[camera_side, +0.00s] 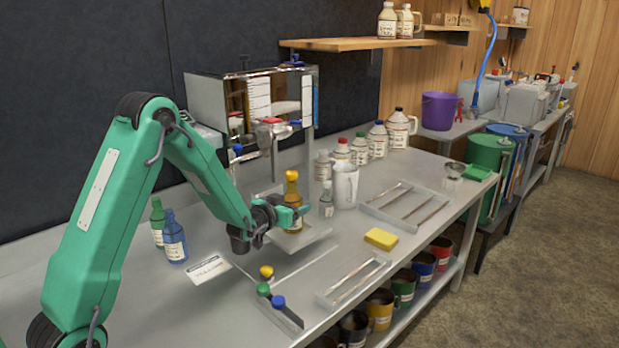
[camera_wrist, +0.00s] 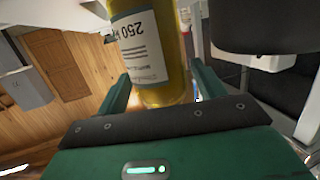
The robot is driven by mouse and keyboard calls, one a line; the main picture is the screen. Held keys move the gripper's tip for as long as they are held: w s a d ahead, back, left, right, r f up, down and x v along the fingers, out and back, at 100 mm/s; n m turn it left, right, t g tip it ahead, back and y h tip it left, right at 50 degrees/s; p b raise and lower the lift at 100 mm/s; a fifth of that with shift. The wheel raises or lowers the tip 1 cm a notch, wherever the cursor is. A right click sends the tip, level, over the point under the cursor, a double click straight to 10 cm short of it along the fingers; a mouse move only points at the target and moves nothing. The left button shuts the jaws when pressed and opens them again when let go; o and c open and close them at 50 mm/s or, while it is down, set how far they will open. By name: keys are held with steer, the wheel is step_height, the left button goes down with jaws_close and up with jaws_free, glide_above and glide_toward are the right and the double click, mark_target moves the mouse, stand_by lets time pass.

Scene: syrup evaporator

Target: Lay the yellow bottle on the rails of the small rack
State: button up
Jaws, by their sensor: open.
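The yellow bottle (camera_side: 292,203), amber with a yellow cap and a white label, stands upright at the end of my arm in the side view. In the wrist view the bottle (camera_wrist: 162,90) fills the space between my two green fingers, its label upside down. My gripper (camera_side: 284,216) is open, with its fingers on either side of the bottle; the wrist view shows my gripper (camera_wrist: 162,78) there too. I cannot tell whether either finger touches it. The small rack (camera_side: 352,283), with its metal rails, lies near the table's front edge, bare.
A larger railed rack (camera_side: 408,202) lies behind a yellow sponge (camera_side: 381,239). A white pitcher (camera_side: 345,185) and a small bottle (camera_side: 326,200) stand right of my gripper. Green (camera_side: 157,218) and blue (camera_side: 174,238) bottles stand left. A holder with colored caps (camera_side: 279,312) lies in front.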

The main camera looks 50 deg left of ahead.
mark_target(288, 195)
steer(key=c, duration=0.8)
steer(key=shift+r, duration=0.2)
steer(key=shift+c, duration=0.3)
steer(key=shift+r, duration=0.1)
steer(key=shift+r, duration=1.3)
